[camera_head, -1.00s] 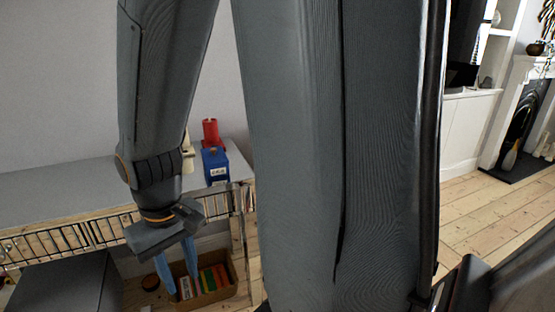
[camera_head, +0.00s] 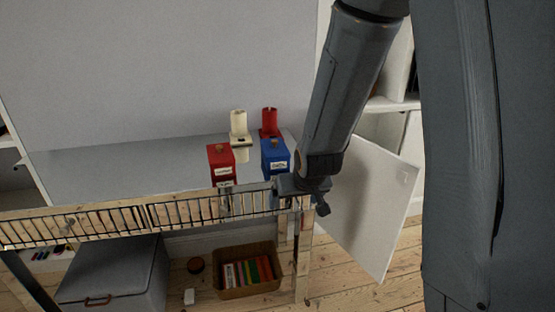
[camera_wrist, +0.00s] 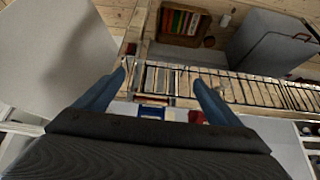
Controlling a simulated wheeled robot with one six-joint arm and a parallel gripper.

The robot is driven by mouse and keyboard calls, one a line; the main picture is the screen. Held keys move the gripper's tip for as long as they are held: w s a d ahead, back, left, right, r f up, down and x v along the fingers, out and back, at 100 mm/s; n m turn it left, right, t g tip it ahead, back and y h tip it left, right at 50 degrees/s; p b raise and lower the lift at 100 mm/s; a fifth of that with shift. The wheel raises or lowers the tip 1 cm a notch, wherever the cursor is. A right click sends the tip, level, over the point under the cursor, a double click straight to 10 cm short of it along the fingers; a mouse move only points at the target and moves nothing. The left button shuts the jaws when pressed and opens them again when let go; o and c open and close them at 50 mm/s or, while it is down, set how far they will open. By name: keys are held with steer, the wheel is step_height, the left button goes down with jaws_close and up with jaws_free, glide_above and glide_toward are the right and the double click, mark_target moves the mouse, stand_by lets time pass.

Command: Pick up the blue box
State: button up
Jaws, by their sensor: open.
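The blue box (camera_head: 275,154) stands upright on the grey tabletop near its right end, with a white label on its front. In the wrist view a blue and white patch that appears to be the same box (camera_wrist: 150,111) shows low in the picture, between my fingers and partly cut off by my gripper's body. My gripper (camera_wrist: 161,78) is open, with its two blue fingers apart and nothing held. In the head view my gripper (camera_head: 304,187) is just in front and to the right of the blue box; its fingers are not clear there.
A red box (camera_head: 220,160) stands left of the blue box. A cream holder (camera_head: 239,123) and a red holder (camera_head: 269,121) stand behind. A slatted rack (camera_head: 120,219) runs along the table front. A white panel (camera_head: 368,200) is at right. A crate (camera_head: 228,290) sits below.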

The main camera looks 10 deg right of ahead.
mark_target(279, 162)
steer(key=w+t, duration=0.3)
steer(key=w, duration=0.2)
steer(key=w+t, duration=0.3)
steer(key=w, duration=0.3)
steer(key=w+t+b, duration=0.1)
steer(key=w+t, duration=0.2)
steer(key=w, duration=0.3)
steer(key=shift+d+f, duration=0.1)
steer(key=shift+f, duration=0.2)
steer(key=shift+w+r+t, duration=0.45)
steer(key=shift+w+t, duration=0.15)
steer(key=shift+t, duration=0.6)
steer(key=shift+w+d+p, duration=0.1)
steer(key=shift+w+p, duration=0.45)
steer(key=shift+w, duration=3.25)
steer(key=c, duration=1.7)
steer(key=shift+r, duration=0.1)
steer(key=shift+c, duration=1.1)
steer(key=shift+r, duration=0.1)
